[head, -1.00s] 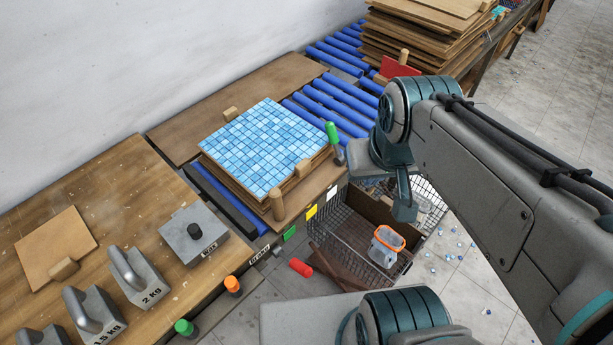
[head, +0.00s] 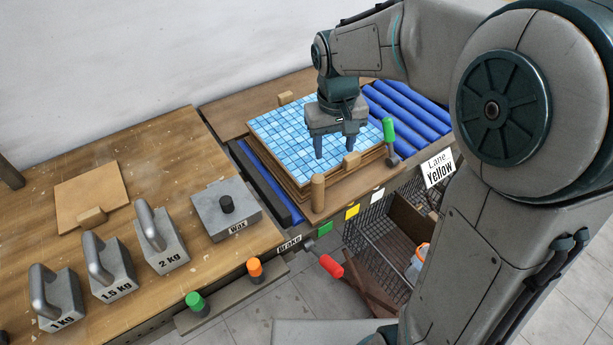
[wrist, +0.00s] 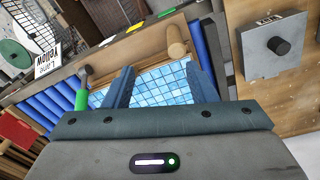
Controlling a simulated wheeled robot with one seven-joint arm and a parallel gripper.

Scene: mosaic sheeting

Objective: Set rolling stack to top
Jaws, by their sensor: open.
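The stack (head: 262,125) has a blue mosaic sheet on top of several brown boards. It lies on a wooden board by the blue rollers (head: 408,110), with a wooden peg (head: 318,192) upright at its near corner and small wooden blocks (head: 351,160) at its edges. My gripper (head: 334,150) is open, fingers pointing down over the right part of the mosaic; I cannot tell whether the tips touch it. In the wrist view the open fingers (wrist: 160,88) frame the mosaic (wrist: 165,82). A green-handled lever (head: 389,131) stands right of the stack.
Weights (head: 163,240), a grey Wax box (head: 228,205) and a board with a block (head: 92,195) occupy the left bench. A red-handled Brake lever (head: 331,265) and green and orange knobs (head: 255,268) line the front. A Lane Yellow sign (head: 437,168) hangs by the wire basket.

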